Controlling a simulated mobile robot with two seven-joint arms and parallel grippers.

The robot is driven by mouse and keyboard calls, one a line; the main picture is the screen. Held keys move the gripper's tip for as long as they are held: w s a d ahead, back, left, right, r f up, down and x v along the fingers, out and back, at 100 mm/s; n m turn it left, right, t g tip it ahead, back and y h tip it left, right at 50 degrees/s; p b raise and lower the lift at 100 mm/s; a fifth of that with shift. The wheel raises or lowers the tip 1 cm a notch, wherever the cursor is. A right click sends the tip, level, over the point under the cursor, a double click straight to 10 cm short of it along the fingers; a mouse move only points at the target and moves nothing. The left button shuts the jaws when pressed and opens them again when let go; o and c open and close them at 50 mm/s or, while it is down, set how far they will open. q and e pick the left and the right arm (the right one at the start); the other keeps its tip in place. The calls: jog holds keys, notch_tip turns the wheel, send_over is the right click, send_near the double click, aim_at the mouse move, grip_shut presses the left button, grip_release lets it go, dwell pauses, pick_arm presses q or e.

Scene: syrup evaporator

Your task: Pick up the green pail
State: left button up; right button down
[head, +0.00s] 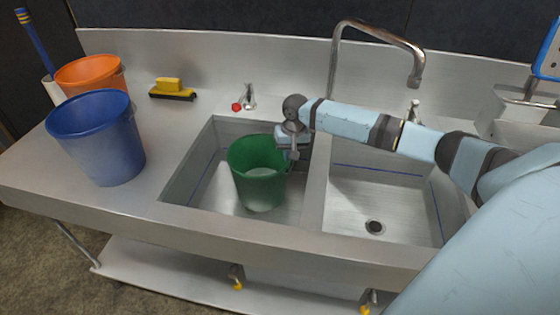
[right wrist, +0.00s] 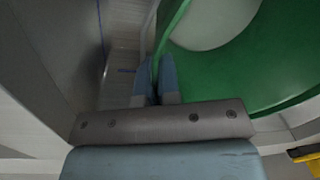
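The green pail (head: 256,186) stands upright in the left basin of the steel sink. I cannot tell whether its bottom touches the basin floor. My right gripper (head: 291,153) reaches down at the pail's right rim. In the right wrist view the green pail (right wrist: 232,75) fills the upper right, and its rim runs down between the two fingertips of my right gripper (right wrist: 155,82). The fingers are close together with the thin rim between them. My left gripper is not in view.
A blue bucket (head: 100,140) and an orange bucket (head: 95,73) stand on the left counter. A yellow brush (head: 172,88) lies behind the basin. The divider (head: 314,190) is close to my gripper. The faucet (head: 378,32) arches behind my arm. The right basin (head: 350,205) is empty.

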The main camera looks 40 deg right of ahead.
jog(key=shift+r, duration=0.25)
